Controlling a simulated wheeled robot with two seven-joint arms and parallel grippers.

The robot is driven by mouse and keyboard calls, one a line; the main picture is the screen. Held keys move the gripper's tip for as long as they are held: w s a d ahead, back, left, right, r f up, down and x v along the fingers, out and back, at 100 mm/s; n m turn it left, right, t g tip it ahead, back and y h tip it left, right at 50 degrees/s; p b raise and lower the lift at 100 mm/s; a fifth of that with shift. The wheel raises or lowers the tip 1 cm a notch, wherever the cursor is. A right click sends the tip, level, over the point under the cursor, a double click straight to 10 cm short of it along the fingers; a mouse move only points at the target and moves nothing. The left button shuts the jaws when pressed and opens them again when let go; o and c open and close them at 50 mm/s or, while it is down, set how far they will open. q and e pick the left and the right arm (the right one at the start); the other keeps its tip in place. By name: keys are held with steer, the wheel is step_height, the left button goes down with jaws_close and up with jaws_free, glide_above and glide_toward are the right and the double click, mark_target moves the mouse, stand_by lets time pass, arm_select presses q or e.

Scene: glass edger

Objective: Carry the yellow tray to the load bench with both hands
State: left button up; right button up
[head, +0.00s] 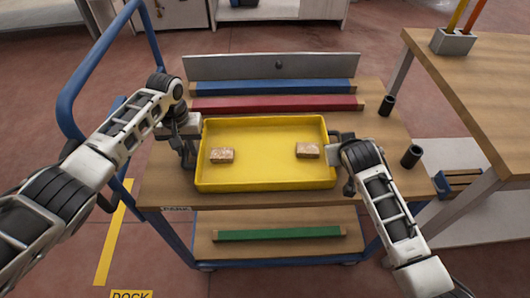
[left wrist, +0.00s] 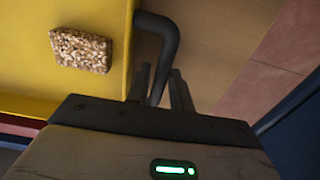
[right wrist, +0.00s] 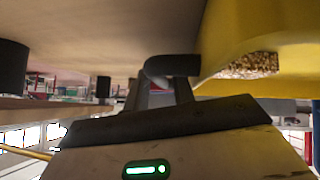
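The yellow tray (head: 265,185) sits level over the cart's wooden top shelf, with two speckled brown blocks (head: 222,156) (head: 307,150) inside. In the left wrist view, my left gripper (left wrist: 160,82) has its fingers close on either side of the tray's dark left handle (left wrist: 167,38) and looks shut on it. In the right wrist view, my right gripper (right wrist: 162,88) has its fingers at the dark right handle (right wrist: 175,66) and looks shut on it. Any small gap under the tray is hidden.
The wheeled cart (head: 160,190) has a blue push rail (head: 85,70). Blue (head: 275,87) and red (head: 275,103) bars lie behind the tray. Two black cups (head: 387,105) (head: 411,156) stand at its right. A wooden bench (head: 490,100) is at the right. A green bar (head: 278,234) lies on the lower shelf.

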arm_select(q)
steer(key=shift+f, duration=0.5)
arm_select(e)
steer(key=shift+w+f, duration=0.35)
steer(key=shift+w, duration=0.05)
arm_select(q)
jaws_close()
arm_select(e)
jaws_close()
arm_select(q)
steer(key=shift+r, duration=0.1)
arm_select(e)
steer(key=shift+r, duration=0.1)
